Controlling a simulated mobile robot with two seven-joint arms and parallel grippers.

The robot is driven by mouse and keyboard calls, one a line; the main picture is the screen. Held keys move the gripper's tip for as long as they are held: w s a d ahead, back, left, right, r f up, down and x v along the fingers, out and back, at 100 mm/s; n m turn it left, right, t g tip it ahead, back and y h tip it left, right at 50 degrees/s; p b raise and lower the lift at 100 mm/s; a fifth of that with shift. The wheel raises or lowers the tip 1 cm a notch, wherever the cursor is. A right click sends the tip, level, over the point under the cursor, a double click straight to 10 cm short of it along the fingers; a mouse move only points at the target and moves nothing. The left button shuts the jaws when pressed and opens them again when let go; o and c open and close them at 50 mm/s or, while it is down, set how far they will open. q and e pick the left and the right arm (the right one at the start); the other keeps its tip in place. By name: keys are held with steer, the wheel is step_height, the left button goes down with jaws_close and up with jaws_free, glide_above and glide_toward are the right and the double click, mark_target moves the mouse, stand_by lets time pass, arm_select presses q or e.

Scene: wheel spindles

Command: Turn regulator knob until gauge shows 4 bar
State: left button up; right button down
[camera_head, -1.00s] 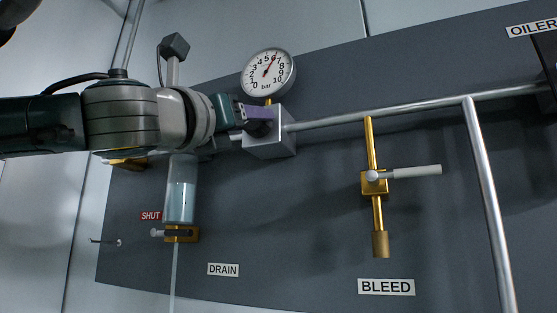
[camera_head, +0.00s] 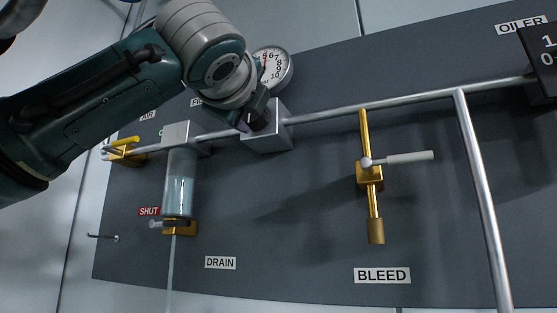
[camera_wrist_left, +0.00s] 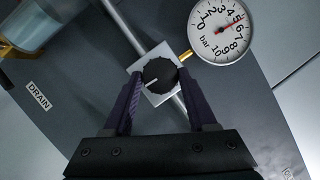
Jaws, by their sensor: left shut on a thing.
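The regulator knob (camera_wrist_left: 158,72) is round and black with a white mark, on a silver square block (camera_head: 268,140) in the pipe. My left gripper (camera_head: 254,118) is shut on the knob, with its purple fingers on either side of it in the left wrist view (camera_wrist_left: 160,80). The hand mostly hides the knob in the head view. The round white gauge (camera_wrist_left: 220,31) reads in bar from 0 to 10, and its red needle points near 5. In the head view my wrist partly covers the gauge (camera_head: 280,68). My right gripper is not seen.
A bleed valve (camera_head: 369,174) with a white lever hangs right of the block. A dark oiler box (camera_head: 543,65) is at the far right. The panel between block and bleed valve is clear.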

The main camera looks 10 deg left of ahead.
arm_select(q)
steer(key=shift+d+n+g+y, duration=0.1)
steer(key=shift+n+g+y, duration=0.3)
steer(key=shift+n, duration=0.85)
steer(key=shift+n+g+y, duration=0.3)
steer(key=shift+n+g, duration=0.2)
steer(key=shift+n, duration=0.75)
steer(key=shift+w, duration=0.1)
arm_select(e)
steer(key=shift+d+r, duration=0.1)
arm_select(q)
steer(key=o, duration=1.4)
steer(key=shift+c, duration=0.2)
steer(key=shift+r, duration=0.1)
